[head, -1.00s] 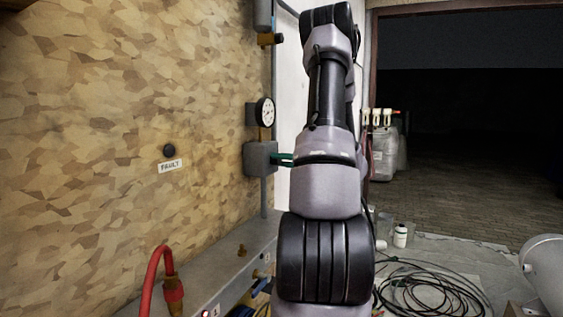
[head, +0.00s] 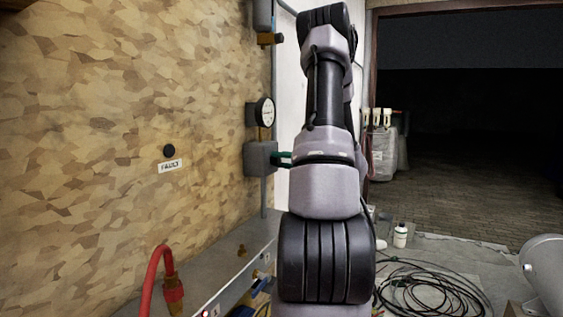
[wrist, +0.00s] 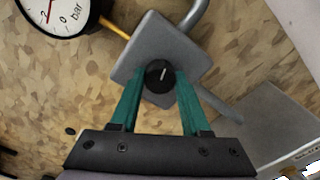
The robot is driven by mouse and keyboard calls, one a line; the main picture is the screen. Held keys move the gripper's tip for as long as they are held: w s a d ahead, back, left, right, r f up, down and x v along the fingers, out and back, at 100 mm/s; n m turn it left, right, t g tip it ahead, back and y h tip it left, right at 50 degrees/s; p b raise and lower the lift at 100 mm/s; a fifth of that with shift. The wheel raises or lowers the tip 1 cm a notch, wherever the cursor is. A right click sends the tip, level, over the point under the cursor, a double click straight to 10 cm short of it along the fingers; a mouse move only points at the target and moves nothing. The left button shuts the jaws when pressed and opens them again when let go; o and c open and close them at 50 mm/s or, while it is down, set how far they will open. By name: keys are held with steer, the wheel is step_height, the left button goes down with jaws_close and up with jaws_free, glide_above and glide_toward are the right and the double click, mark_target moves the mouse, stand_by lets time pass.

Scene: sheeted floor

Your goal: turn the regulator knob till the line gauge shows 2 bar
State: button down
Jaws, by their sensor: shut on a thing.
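The regulator, a grey block (head: 260,157), sits on a vertical pipe at the wall. It also shows in the wrist view (wrist: 150,45). Its round black knob (wrist: 160,77) carries a white mark, tilted slightly right of upright in that view. My gripper (wrist: 161,82) is shut on the knob, one green finger on each side. In the head view the fingers (head: 283,158) reach the block from the right. The line gauge (head: 266,111) is above the block. In the wrist view the gauge (wrist: 66,24) is cut off at the top; its red needle appears close to the figure 2.
A grey ledge (head: 225,277) runs along the wall below, with a red hose (head: 151,275) at its near end. A black button (head: 169,150) sits above a FAULT label (head: 170,166). Black cable coils (head: 425,290) lie on the floor at right.

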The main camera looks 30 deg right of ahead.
steer(key=shift+c, duration=1.9)
jaws_free()
steer(key=v, duration=1.1)
